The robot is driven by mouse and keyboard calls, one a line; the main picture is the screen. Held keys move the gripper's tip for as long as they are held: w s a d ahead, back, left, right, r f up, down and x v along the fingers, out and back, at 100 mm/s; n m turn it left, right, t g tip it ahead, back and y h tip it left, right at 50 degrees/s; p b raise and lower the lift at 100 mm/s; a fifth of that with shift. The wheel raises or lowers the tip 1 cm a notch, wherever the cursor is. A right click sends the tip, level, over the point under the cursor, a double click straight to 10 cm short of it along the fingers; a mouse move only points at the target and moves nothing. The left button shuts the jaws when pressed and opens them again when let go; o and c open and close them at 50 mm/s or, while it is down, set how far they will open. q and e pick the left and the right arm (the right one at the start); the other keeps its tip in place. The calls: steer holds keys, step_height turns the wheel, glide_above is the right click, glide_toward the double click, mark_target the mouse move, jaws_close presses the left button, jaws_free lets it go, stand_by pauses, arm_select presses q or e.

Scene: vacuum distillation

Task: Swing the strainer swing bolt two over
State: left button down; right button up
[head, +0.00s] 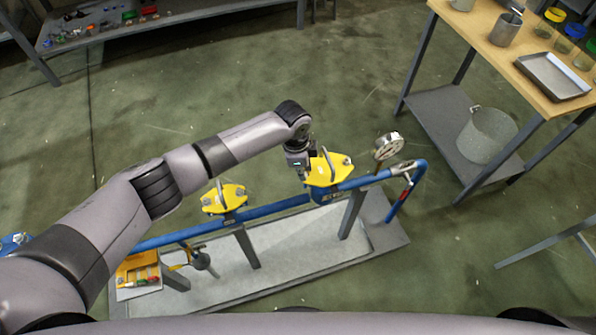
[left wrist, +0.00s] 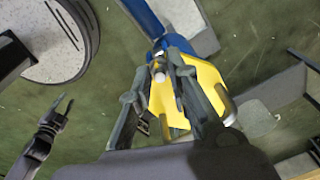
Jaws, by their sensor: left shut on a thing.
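The blue pipe run (head: 285,206) carries two yellow strainer covers, a right one (head: 338,176) and a left one (head: 224,198). My left gripper (head: 304,168) is at the left edge of the right cover. In the left wrist view, its fingers (left wrist: 164,68) are shut on a small grey swing bolt (left wrist: 157,76) at the side of the yellow cover (left wrist: 208,78). The fingers hide much of the bolt, so I cannot tell its exact tilt. What looks like my right gripper (left wrist: 58,110) hangs at the lower left of that view, its two tips apart.
A pressure gauge (head: 389,146) stands just right of the right cover. The pipework stands on a grey skid (head: 392,243). A wooden-topped bench (head: 470,38) with a tray (head: 553,77) and a bucket (head: 487,134) is at the right. Floor behind the pipe is clear.

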arm_select(q)
steer(key=shift+w+d+f+y+b, duration=0.1)
steer(key=shift+w+d+y+b, duration=0.15)
steer(key=shift+d+y+b, duration=0.5)
steer(key=shift+g+y+b, duration=0.35)
steer(key=shift+g+b, duration=0.05)
steer(key=shift+b, duration=0.15)
steer(key=shift+r, duration=0.2)
steer(key=c, duration=1.7)
jaws_free()
steer(key=shift+r, duration=0.1)
steer(key=r, duration=0.7)
steer(key=d+r, duration=0.1)
steer(key=r, duration=0.3)
steer(key=shift+r, duration=0.35)
